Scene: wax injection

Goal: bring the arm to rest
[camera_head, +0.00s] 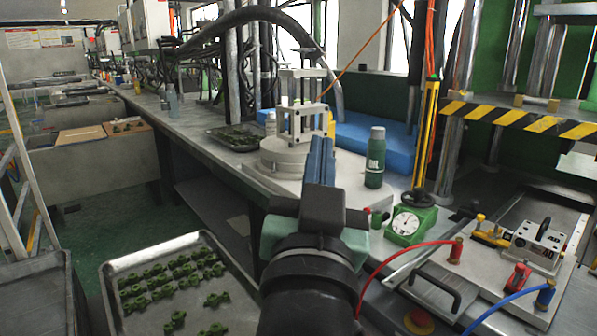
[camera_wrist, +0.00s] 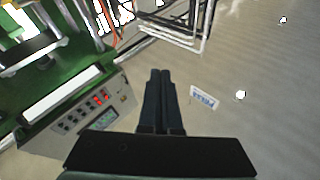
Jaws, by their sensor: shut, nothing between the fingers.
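My gripper (camera_head: 319,160) is in the middle of the head view, at the end of my dark arm, which reaches up from the bottom edge. Its blue fingers are together with nothing between them. In the wrist view, my gripper's dark fingers (camera_wrist: 160,75) also lie side by side, closed and empty. Part of the bench behind my arm is hidden.
A tray of green parts (camera_head: 109,270) is at the lower left. A green bottle (camera_head: 375,158), a dial gauge (camera_head: 408,224) and a metal fixture (camera_head: 302,110) stand near my gripper. A press with striped edging (camera_head: 519,117) is at the right. A control panel (camera_wrist: 95,110) shows in the wrist view.

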